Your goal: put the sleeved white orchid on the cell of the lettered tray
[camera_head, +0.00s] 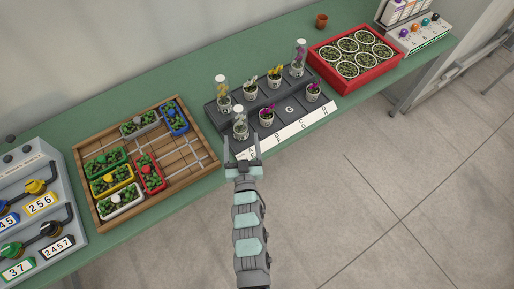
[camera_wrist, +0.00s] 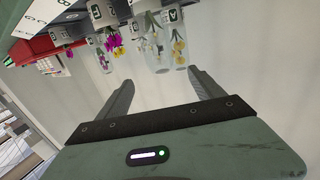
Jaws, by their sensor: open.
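The sleeved white orchid (camera_head: 240,122) stands in a clear sleeve at the front left of the dark lettered tray (camera_head: 290,108). In the wrist view, a sleeved orchid with whitish flowers (camera_wrist: 152,50) hangs upside down beside a sleeved yellow one (camera_wrist: 180,52). My gripper (camera_head: 241,144) is at the tray's front left edge, just in front of the white orchid. Its two fingers (camera_wrist: 162,78) are apart with nothing between them. A bare cell marked G shows in the tray's middle front; other cell letters are too small or hidden to read.
The tray also holds a sleeved yellow orchid (camera_head: 221,92), a sleeved purple orchid (camera_head: 299,60) and several unsleeved potted orchids. A red crate of pots (camera_head: 352,82) stands right of the tray. A wooden tray (camera_head: 183,158) with seedling boxes lies left. A small brown pot (camera_head: 321,20) stands behind.

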